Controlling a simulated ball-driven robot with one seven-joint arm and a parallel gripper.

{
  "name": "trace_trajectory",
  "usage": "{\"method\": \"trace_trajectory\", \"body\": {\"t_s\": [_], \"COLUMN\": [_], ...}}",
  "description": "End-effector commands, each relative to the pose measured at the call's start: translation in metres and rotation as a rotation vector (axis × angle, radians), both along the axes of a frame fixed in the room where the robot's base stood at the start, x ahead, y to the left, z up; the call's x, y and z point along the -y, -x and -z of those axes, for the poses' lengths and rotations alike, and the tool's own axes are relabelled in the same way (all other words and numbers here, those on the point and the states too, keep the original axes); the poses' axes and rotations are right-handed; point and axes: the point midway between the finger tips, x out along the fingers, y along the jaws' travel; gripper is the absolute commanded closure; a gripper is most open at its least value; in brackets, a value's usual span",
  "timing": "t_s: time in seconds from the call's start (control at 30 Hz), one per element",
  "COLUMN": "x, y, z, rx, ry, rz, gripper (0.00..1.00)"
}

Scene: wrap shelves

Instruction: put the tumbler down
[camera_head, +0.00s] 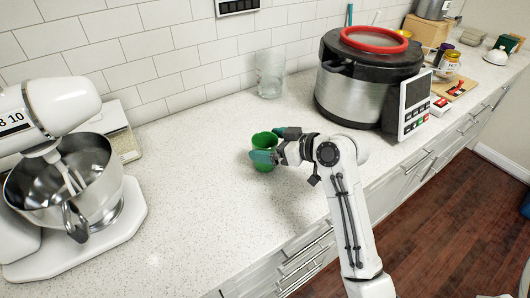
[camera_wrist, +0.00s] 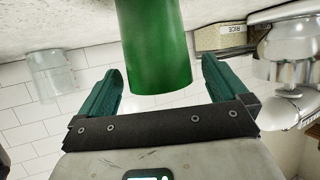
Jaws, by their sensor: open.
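The green tumbler (camera_head: 264,141) appears upright on the white speckled counter (camera_head: 205,190), near the middle of the head view. In the wrist view, which is upside down, the tumbler (camera_wrist: 158,50) shows between the two teal fingers, with a visible gap on each side. My gripper (camera_head: 272,146) is open around the tumbler, reaching in from the right. It also shows in the wrist view (camera_wrist: 161,72). The tumbler's base is out of the wrist view, so its contact with the counter is not seen closely.
A clear glass (camera_head: 270,75) stands behind the tumbler by the tiled wall. A large steel cooker (camera_head: 345,97) stands to the right, close to my arm. A white stand mixer (camera_head: 60,105) is at the left. The counter left of the tumbler is clear.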

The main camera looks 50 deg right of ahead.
Motion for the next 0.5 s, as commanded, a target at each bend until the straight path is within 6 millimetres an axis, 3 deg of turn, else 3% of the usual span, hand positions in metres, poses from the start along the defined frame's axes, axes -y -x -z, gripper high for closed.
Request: {"method": "trace_trajectory", "body": {"t_s": [0.13, 0.4, 0.5], "x": [-0.001, -0.001, -0.001], "y": [-0.015, -0.018, -0.018], "z": [0.005, 0.008, 0.007], "rx": [-0.001, 0.000, 0.000], "ry": [0.000, 0.000, 0.000], "rz": [0.001, 0.001, 0.001], "gripper": [0.00, 0.00, 0.08]}}
